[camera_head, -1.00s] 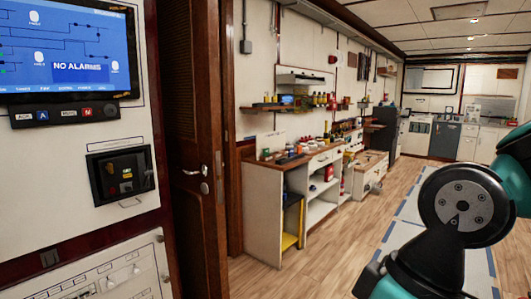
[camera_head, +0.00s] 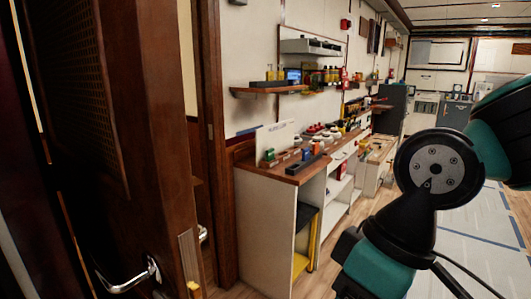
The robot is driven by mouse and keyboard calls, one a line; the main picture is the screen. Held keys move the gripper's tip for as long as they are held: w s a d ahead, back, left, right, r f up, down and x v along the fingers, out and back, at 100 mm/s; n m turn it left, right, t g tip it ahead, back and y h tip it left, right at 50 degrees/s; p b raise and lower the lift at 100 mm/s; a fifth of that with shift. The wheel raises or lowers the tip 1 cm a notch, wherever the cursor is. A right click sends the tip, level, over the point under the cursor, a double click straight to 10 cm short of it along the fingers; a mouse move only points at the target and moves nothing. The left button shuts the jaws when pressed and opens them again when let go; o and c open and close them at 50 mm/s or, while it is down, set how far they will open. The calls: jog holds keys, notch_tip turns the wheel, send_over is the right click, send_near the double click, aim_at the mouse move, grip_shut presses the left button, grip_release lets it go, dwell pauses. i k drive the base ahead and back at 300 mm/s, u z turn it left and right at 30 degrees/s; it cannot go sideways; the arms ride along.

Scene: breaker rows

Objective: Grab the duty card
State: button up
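I cannot make out a duty card in this view. A small upright white board (camera_head: 274,140) with lettering too small to read stands at the back of the near wooden-topped counter (camera_head: 310,172). Small coloured items lie in front of it. My arm shows at the right, but my gripper is not in view.
A dark wooden door (camera_head: 110,130) with a metal handle (camera_head: 128,278) stands close at the left. A shelf (camera_head: 268,89) with small items hangs above the counter. A long pale mat (camera_head: 465,235) with blue edging lies on the floor at the right.

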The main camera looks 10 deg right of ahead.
aim_at(270, 154)
jog(key=z, duration=1)
jog(key=i, duration=3.55)
jog(key=u, duration=1.85)
